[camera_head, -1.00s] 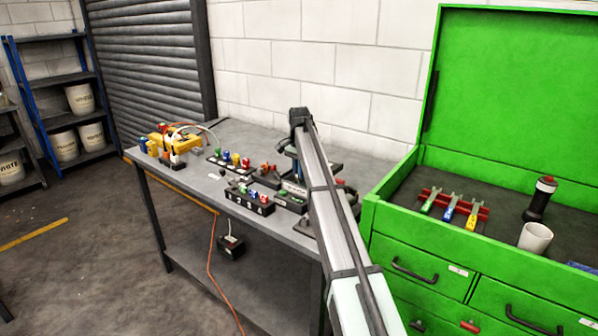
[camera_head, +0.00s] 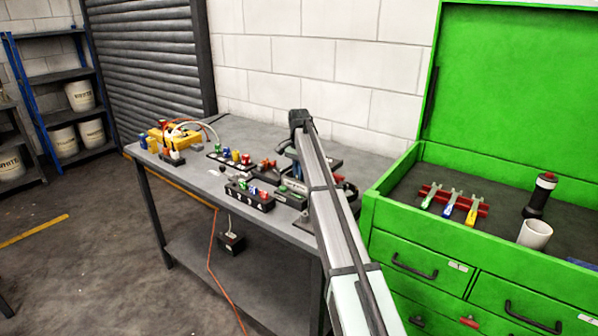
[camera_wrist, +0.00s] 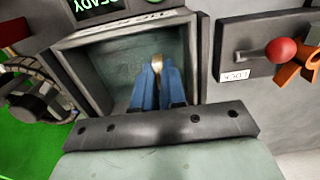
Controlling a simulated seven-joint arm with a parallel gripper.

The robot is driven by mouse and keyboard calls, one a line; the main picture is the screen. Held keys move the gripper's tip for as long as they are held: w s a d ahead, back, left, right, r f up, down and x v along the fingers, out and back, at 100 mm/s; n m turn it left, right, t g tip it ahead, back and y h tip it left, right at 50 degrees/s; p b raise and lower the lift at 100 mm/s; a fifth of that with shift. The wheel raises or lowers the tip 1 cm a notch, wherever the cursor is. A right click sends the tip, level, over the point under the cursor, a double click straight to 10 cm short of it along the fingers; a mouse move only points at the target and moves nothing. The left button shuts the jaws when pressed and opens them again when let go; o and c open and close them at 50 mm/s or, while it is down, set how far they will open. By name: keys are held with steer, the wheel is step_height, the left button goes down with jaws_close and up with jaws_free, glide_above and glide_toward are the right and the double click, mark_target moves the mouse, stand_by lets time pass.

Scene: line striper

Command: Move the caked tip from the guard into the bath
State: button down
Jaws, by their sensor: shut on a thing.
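My gripper (camera_wrist: 158,88) shows in the wrist view with its two blue fingers close together. A small tan, pale-ended piece (camera_wrist: 157,63) shows between the fingertips; it looks like the caked tip, mostly hidden by the fingers. The fingers reach over an open grey-rimmed box with a dull teal inside, which looks like the bath (camera_wrist: 90,62). I cannot tell how deep the tip is in it. In the head view my arm hides most of this spot. I cannot make out the guard for certain.
A green READY display (camera_wrist: 97,7) sits beyond the box. A red-knobbed lever (camera_wrist: 281,51) on a labelled plate stands to its right, a dark round part (camera_wrist: 40,108) to its left. In the head view, numbered blocks crowd the workbench (camera_head: 190,182); a green tool chest (camera_head: 395,215) stands right.

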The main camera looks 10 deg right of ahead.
steer(key=c, duration=1.1)
jaws_free()
steer(key=shift+o, duration=1.3)
steer(key=shift+a, duration=0.1)
steer(key=shift+w+r, duration=0.1)
steer(key=shift+r, duration=3.35)
